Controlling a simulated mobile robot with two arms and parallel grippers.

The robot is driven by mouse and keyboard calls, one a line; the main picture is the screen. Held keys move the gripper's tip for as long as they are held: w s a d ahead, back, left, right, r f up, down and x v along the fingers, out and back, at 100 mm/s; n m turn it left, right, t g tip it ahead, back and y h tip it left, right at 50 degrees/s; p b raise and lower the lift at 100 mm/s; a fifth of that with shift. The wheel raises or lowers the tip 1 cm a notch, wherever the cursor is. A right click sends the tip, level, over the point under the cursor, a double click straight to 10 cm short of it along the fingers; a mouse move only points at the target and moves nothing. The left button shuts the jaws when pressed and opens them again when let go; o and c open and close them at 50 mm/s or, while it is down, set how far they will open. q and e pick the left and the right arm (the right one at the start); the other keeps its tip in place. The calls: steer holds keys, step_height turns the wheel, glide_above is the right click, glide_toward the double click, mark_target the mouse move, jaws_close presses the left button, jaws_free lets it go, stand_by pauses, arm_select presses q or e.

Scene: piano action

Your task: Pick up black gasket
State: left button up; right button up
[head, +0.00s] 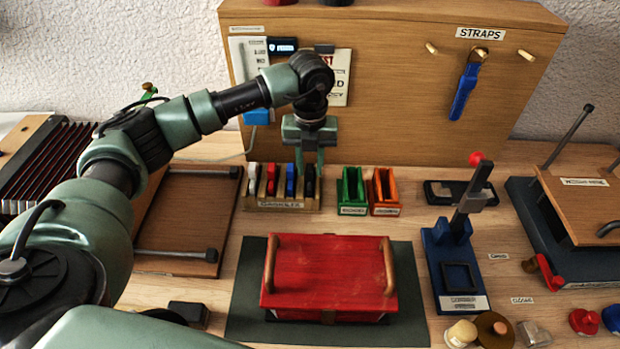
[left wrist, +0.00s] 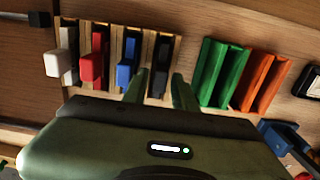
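The black gasket (head: 310,182) stands upright in the right-hand slot of a wooden rack labelled as gaskets (head: 283,205). White, red and blue gaskets stand to its left in the same rack. In the left wrist view the black gasket (left wrist: 160,82) shows between the two fingers. My left gripper (head: 310,168) points down over the right end of the rack. Its green fingers (left wrist: 158,82) are apart, with gaps beside the black gasket, and it holds nothing. How deep the fingertips reach is hard to tell. My right gripper is in neither view.
A green holder (head: 352,190) and an orange holder (head: 385,190) stand close to the right of the rack. A wooden board marked STRAPS (head: 400,120) rises behind. A red box with two handles (head: 335,275) lies in front on a dark mat.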

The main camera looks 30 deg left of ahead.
arm_select(q)
step_height(320, 180, down, 2)
steer(key=shift+f, duration=0.1)
jaws_close()
